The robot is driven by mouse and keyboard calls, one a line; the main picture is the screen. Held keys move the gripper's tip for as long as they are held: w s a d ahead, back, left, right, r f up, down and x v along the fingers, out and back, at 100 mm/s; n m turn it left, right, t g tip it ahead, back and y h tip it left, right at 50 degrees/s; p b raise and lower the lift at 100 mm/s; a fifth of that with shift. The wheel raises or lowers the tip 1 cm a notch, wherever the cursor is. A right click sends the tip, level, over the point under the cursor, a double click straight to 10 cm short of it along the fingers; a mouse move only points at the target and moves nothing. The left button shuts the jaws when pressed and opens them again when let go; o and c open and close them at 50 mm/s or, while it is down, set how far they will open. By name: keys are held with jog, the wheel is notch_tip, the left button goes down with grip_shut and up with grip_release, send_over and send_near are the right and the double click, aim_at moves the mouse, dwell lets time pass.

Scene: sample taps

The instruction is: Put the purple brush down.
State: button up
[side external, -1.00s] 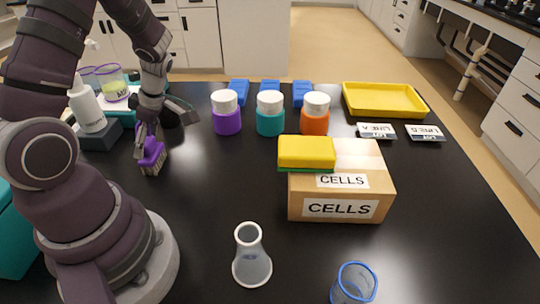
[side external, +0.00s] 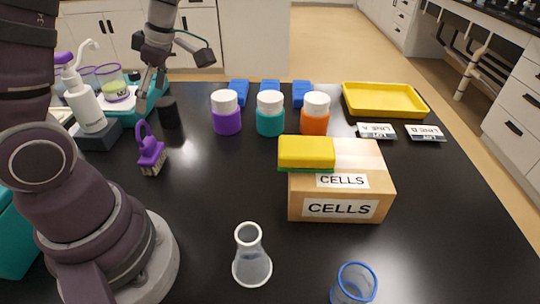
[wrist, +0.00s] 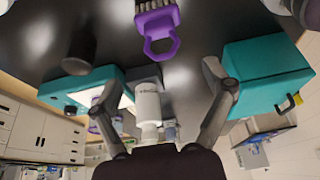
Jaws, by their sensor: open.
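The purple brush (side external: 150,152) stands on the black table at the left, bristles down and its loop handle up. It also shows at the top of the wrist view (wrist: 158,24), apart from my fingers. My gripper (side external: 150,82) is above and behind the brush, open and empty. In the wrist view the two fingers of my gripper (wrist: 160,92) are spread wide with nothing held between them.
A white pump bottle (side external: 88,105) and a black cup (side external: 168,112) stand near the brush. Purple-, teal- and orange-bodied jars (side external: 270,121) stand to the right. A CELLS box (side external: 350,190) carries a yellow sponge (side external: 306,152). The table in front of the brush is clear.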

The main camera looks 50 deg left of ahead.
jog(key=d+r+m+t+h, duration=0.1)
jog(key=d+m+t, duration=0.3)
jog(key=d+m, duration=0.4)
jog(key=d+r+m+t+h, duration=0.2)
jog(key=d+m, duration=0.6)
jog(key=m, duration=1.1)
notch_tip(320, 180, up, 2)
jog(key=t, duration=0.2)
jog(key=shift+s+d+r+t, duration=0.2)
jog(key=shift+d+r+t, duration=0.05)
jog(key=shift+t, duration=0.15)
